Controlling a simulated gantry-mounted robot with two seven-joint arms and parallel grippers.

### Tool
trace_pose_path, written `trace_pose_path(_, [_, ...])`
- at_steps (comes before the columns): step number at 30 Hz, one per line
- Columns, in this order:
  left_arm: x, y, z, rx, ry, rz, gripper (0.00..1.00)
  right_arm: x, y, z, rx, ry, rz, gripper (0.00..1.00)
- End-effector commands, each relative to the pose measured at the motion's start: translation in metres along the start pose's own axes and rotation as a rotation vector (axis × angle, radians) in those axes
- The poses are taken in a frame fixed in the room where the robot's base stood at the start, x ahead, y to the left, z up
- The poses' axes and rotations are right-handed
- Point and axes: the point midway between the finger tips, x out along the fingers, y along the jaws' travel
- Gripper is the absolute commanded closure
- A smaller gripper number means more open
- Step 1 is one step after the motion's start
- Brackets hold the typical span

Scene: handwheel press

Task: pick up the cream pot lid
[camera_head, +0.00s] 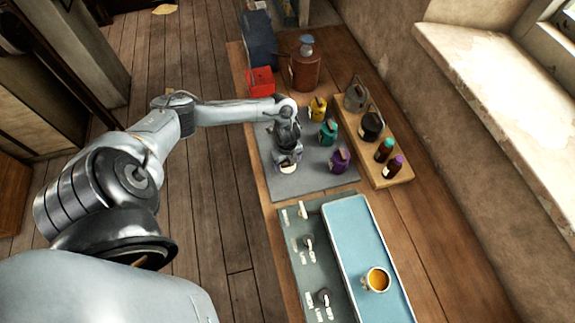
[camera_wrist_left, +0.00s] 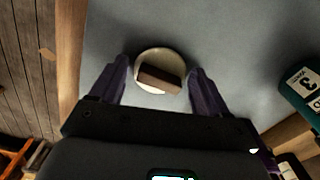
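The cream pot lid (camera_wrist_left: 160,72) is a small round disc with a brown bar handle across its top. It lies on the grey mat (camera_wrist_left: 225,45). In the head view only a small pale part of the lid (camera_head: 288,169) shows below my left gripper (camera_head: 288,160). In the left wrist view my left gripper (camera_wrist_left: 160,80) is open, with one dark finger on each side of the lid. A gap shows between each finger and the lid's rim in the picture; I cannot tell the height above it. My right gripper is out of view.
Yellow (camera_head: 318,108), teal (camera_head: 328,132) and purple (camera_head: 340,158) pots stand right of my gripper. A wooden board (camera_head: 400,176) holds several dark containers. A red box (camera_head: 261,80) and a copper-brown canister (camera_head: 305,72) stand behind. A blue tray (camera_head: 352,225) with an orange-filled cup (camera_head: 376,280) is in front.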

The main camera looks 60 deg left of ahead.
Motion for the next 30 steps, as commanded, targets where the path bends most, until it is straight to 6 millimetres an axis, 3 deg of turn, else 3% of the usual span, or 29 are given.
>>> trace_pose_path(1, [0.000,0.000,0.000,0.000,0.000,0.000,0.32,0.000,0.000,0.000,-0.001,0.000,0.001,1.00])
trace_pose_path(8, [0.000,0.000,0.000,0.000,0.000,0.000,0.67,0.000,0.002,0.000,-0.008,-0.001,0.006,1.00])
trace_pose_path(20, [-0.006,-0.001,0.000,0.000,0.000,-0.002,0.68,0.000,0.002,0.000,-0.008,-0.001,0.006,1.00])
trace_pose_path(29, [-0.043,-0.002,0.001,0.002,-0.002,-0.004,0.68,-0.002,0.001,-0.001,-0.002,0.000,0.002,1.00])
trace_pose_path(30, [-0.047,-0.004,-0.009,0.004,0.004,-0.004,0.68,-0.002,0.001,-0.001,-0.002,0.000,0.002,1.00])
